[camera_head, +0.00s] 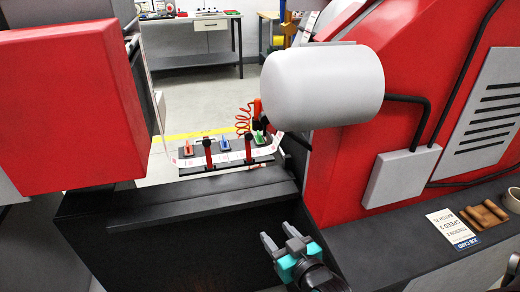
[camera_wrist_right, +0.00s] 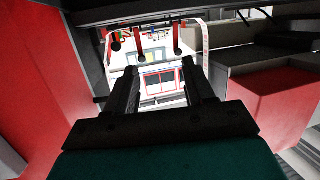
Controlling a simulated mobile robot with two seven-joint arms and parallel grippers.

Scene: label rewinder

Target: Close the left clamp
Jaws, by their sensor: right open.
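The left clamp (camera_head: 208,153) looks like a dark upright lever with red on it, at the left of a small station with a white label strip in the head view. A similar clamp (camera_head: 248,150) stands to its right. Several red levers with black knobs hang in the top of the right wrist view; I cannot tell which is the left clamp. My right gripper (camera_head: 280,235) is open and empty, in front of and below the station and apart from both clamps. Its two dark fingers (camera_wrist_right: 160,80) frame a gap in the wrist view. My left gripper is not in view.
A black ledge (camera_head: 190,218) runs in front of the station. A red box (camera_head: 70,105) is at left, and a large white cylinder (camera_head: 322,85) overhangs at right by the red machine body. A job card (camera_head: 453,228) and brown rolls (camera_head: 487,213) lie on the right ledge.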

